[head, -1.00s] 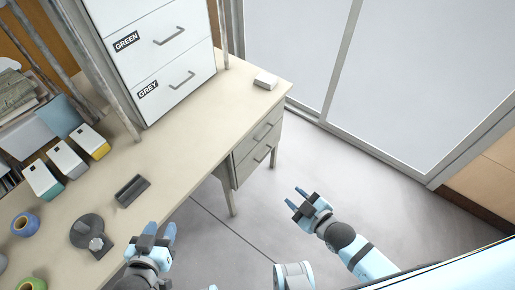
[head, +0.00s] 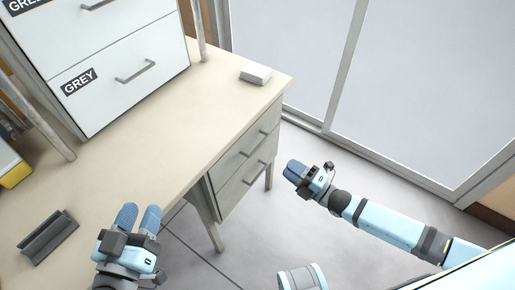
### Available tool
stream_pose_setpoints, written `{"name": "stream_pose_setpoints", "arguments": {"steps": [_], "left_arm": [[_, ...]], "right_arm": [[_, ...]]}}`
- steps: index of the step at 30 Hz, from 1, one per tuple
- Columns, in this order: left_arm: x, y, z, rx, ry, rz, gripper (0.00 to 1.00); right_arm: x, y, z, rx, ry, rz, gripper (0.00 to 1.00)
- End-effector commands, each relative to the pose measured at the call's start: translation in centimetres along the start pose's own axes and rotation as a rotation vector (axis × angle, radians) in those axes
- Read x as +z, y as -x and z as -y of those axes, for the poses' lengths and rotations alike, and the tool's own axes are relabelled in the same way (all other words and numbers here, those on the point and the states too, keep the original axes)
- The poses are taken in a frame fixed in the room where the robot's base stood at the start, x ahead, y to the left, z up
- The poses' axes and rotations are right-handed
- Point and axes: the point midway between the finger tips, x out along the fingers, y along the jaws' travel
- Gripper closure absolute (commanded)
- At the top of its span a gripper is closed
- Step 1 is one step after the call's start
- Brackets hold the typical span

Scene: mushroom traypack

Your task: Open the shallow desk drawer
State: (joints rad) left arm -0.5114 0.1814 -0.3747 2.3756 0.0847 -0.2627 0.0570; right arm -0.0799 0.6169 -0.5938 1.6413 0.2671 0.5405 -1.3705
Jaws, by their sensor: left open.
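The desk (head: 165,140) has two drawers stacked at its right end, both closed flush. The upper drawer (head: 232,163) looks the shallower one; its bar handle (head: 259,143) is clear of both grippers. The lower drawer (head: 238,188) has a similar handle (head: 254,173). My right gripper (head: 292,171) is in free air to the right of the drawer fronts, its fingers pointing toward them and touching nothing; its opening is hard to judge from here. My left gripper (head: 138,216) is open and empty, over the desk's front edge.
A white box-like item (head: 256,73) lies on the desk's far right corner. A white cabinet labelled GREY (head: 125,75) stands on the desk. A dark grey holder (head: 48,237) lies near my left gripper. Floor in front of the drawers is clear. Sliding glass panels (head: 420,80) stand behind.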

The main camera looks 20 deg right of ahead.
Motion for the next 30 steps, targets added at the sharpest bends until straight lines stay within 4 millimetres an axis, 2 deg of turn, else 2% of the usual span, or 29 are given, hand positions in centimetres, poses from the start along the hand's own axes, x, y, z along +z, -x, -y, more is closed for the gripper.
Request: {"name": "stream_pose_setpoints", "arguments": {"steps": [9, 15, 21, 30], "left_arm": [[-2.0, -0.2, -1.1, 0.047, 0.019, -0.122, 0.57], [-3.2, -0.2, -1.8, 0.074, 0.030, -0.185, 0.57], [-2.8, -0.3, -1.8, 0.077, 0.034, -0.174, 0.57], [-2.9, -0.3, -1.9, 0.079, 0.035, -0.173, 0.57]], "right_arm": [[0.0, -6.8, 0.1, 0.003, -0.001, -0.001, 0.66], [0.0, -10.3, 0.1, 0.001, -0.001, 0.000, 0.66], [-0.1, -11.9, 0.0, -0.001, -0.002, 0.000, 0.66], [-0.1, -12.2, 0.0, -0.002, -0.002, 0.000, 0.66]]}}
